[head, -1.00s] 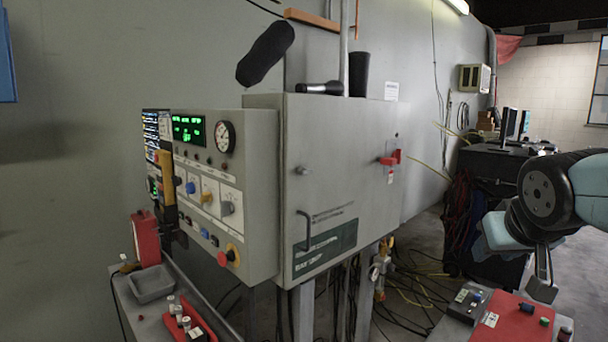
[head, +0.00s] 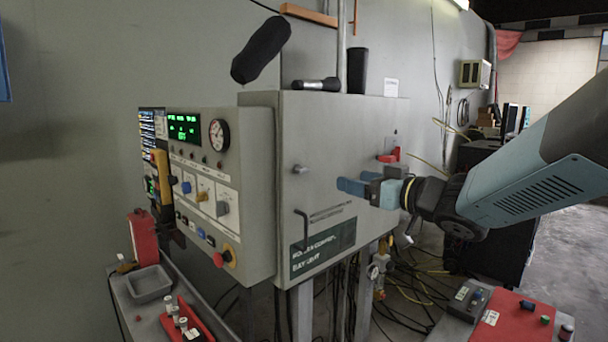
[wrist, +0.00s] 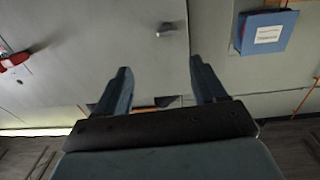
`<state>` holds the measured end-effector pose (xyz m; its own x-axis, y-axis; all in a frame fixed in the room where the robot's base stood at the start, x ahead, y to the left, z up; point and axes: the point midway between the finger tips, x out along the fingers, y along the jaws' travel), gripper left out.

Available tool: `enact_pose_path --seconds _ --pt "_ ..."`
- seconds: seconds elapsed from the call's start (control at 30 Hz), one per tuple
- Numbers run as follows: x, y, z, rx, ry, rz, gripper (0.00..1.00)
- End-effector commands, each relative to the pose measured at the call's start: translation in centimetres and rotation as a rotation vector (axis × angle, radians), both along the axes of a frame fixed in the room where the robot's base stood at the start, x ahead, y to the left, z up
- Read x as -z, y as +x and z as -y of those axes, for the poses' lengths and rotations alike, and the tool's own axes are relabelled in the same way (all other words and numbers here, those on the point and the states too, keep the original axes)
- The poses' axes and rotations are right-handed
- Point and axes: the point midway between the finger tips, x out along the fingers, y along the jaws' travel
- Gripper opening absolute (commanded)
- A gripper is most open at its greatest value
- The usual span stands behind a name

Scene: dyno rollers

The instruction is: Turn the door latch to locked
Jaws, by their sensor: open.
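The grey cabinet door (head: 345,130) is shut. A small grey knob-like latch (head: 299,169) sits on its left side; a grey knob also shows ahead of my fingers in the wrist view (wrist: 166,29). A red handle (head: 388,156) is on the door's right side, and a red part shows at the left of the wrist view (wrist: 14,60). I cannot tell the latch's setting. My gripper (head: 352,187) is open and empty in front of the door, right of and slightly below the grey knob and apart from it. Its fingers (wrist: 160,70) are spread in the wrist view.
A dark door handle (head: 303,228) is lower left on the door. A control panel (head: 210,150) with knobs and a red button stands left. A black cup (head: 357,70) and a torch (head: 318,84) are on the cabinet top. Cables hang below. A red-topped bench (head: 515,318) is lower right.

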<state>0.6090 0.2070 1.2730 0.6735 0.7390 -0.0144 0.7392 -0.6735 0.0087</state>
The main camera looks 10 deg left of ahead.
Motion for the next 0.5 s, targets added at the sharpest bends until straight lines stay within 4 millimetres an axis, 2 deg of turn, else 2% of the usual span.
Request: enact_pose_path --seconds 0.23,0.5 --pt "0.0 0.2 -1.4 -0.049 0.017 0.001 0.7" --pt "0.1 2.9 -4.6 -0.049 0.017 0.0 0.7"
